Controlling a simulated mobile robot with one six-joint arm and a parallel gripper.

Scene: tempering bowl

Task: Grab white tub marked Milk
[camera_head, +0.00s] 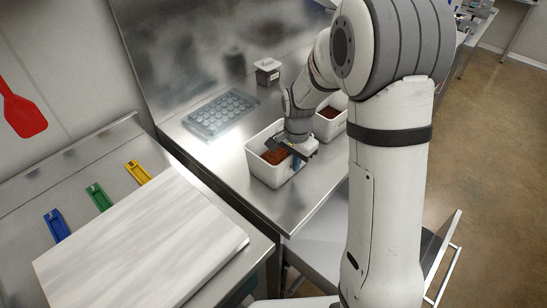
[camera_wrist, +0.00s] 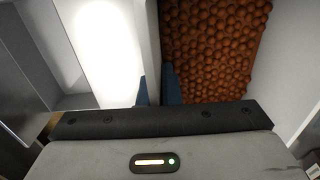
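A white tub (camera_head: 262,172) filled with brown pieces stands on the steel counter in the head view. No marking on it is readable. My gripper (camera_head: 296,161) is at its right-hand wall, pointing down. In the wrist view, the blue fingers of my gripper (camera_wrist: 158,91) lie close on both sides of the tub's wall (camera_wrist: 151,45), one inside and one outside. A second white tub (camera_head: 328,137) with brown contents stands behind, partly hidden by my arm.
A clear mould tray (camera_head: 222,114) lies at the counter's back left. A pale board (camera_head: 140,250) and blue, green and yellow holders (camera_head: 98,197) are on the left surface. The counter front of the tub is clear.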

